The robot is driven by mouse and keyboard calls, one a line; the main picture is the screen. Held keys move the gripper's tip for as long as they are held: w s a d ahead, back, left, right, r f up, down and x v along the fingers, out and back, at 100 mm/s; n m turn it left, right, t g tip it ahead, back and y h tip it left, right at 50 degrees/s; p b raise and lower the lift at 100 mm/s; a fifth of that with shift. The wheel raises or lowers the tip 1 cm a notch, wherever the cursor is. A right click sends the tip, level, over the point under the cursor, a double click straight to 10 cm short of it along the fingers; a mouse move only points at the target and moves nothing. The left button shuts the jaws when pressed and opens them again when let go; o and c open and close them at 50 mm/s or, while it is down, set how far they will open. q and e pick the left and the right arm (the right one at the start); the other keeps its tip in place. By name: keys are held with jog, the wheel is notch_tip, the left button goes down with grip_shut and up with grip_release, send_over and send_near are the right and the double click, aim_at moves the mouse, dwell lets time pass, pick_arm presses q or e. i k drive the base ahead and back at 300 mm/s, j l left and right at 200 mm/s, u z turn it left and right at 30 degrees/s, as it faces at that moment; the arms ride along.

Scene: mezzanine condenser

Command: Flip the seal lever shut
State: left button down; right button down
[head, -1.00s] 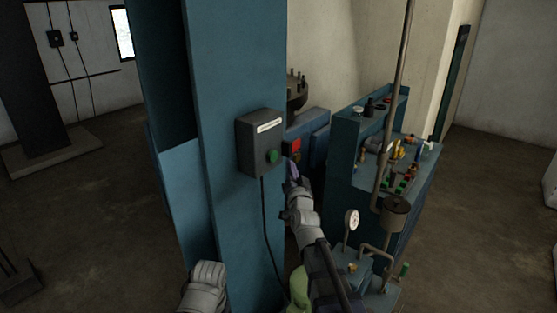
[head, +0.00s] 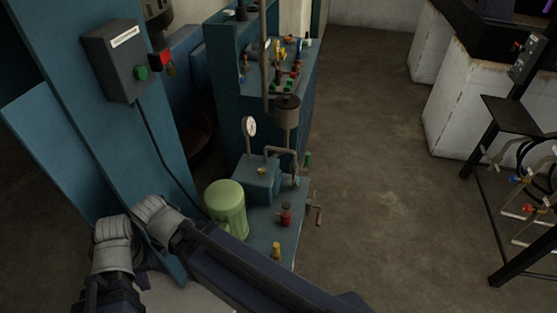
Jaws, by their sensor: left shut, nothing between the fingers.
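I cannot pick out the seal lever with certainty. A small crank-like handle (head: 319,214) sticks out at the right edge of the pump base (head: 262,228). A red-and-dark fitting (head: 286,214) and a yellow fitting (head: 276,250) stand on that base. A red part (head: 165,59) with a small brass piece under it shows beside the grey button box. My left gripper (head: 141,283) is low at the left, mostly hidden among my own arm links. It is shut and empty, apart from the fittings. My right gripper is not in view.
A grey box (head: 114,61) with a green button is on the blue column (head: 55,90). A green motor (head: 226,208), a dial gauge (head: 250,127) and pipework stand by the blue control cabinet (head: 235,75). Open floor (head: 375,150) lies to the right, with a dark stand (head: 508,118) beyond.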

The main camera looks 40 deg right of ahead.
aim_at(308, 155)
jog(key=z, duration=0.95)
